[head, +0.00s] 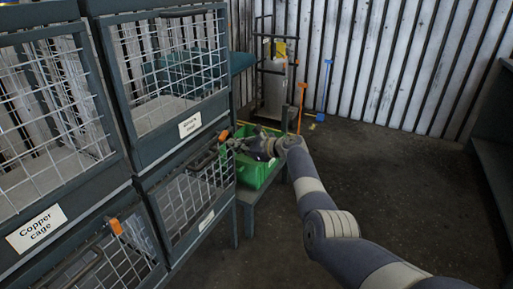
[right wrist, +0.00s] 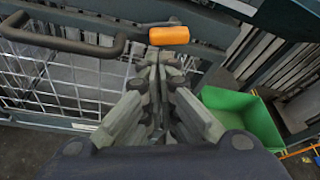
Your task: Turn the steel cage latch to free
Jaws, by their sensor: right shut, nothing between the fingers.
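An orange latch (head: 224,135) sits at the top edge of the lower right cage (head: 196,190) in the head view. It shows in the right wrist view as an orange cylinder (right wrist: 168,35). The lower right cage's label (head: 206,220) is too small to read, so I cannot tell whether it is the steel cage. My right gripper (head: 236,146) is beside this latch. In the right wrist view my right gripper (right wrist: 158,62) is shut and empty, its tips just below the orange cylinder; I cannot tell if they touch. My left gripper is out of view.
A dark handle (right wrist: 60,42) is left of the latch. A green bin (head: 256,170) stands on a low bench behind my right gripper. The Copper cage (head: 38,228) and another orange latch (head: 116,226) are at left. Open floor (head: 390,180) lies right.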

